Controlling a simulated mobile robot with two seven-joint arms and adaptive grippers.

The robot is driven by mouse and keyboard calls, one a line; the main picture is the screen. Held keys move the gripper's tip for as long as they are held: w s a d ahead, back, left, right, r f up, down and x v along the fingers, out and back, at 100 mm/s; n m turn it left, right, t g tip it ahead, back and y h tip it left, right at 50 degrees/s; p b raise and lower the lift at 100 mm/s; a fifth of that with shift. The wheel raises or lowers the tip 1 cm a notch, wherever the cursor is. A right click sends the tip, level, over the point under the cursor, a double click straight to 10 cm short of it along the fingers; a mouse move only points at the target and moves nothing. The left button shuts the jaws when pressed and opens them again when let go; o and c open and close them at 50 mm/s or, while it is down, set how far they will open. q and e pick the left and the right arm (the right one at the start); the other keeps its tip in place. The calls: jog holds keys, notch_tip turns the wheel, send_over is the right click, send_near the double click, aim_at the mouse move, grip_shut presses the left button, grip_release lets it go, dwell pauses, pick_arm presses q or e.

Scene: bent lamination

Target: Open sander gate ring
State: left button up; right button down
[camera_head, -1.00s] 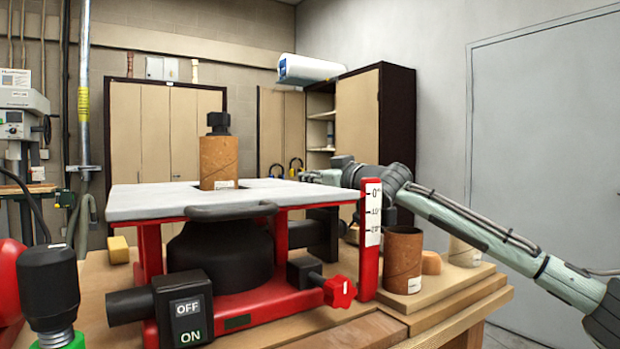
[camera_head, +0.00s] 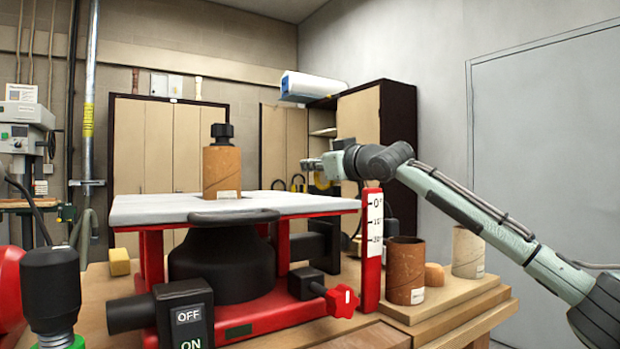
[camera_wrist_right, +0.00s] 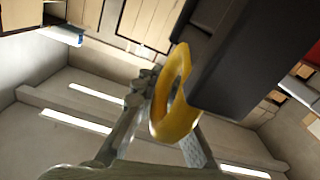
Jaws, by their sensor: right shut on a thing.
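The sander has a pale grey table (camera_head: 150,208) on a red frame, with a brown sleeve (camera_head: 221,168) upright in its opening. My right gripper (camera_head: 308,165) is behind the table's right end, above its level. In the right wrist view, its fingers (camera_wrist_right: 165,135) are shut on a yellow ring (camera_wrist_right: 178,122). The ring is beside a dark block (camera_wrist_right: 245,65); whether they are joined is unclear. My left gripper is out of view.
A red angle scale (camera_head: 371,262) stands at the table's right end. A brown tube (camera_head: 405,270) and a pale tube (camera_head: 468,252) stand on the wooden boards at the right. A switch box (camera_head: 186,318) is at the front.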

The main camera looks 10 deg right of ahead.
jog(key=shift+w+d, duration=0.1)
jog(key=shift+d, duration=0.1)
jog(key=c, duration=1.6)
grip_release()
jog(key=shift+o, duration=0.2)
jog(key=v, duration=1.2)
jog(key=shift+a, duration=0.15)
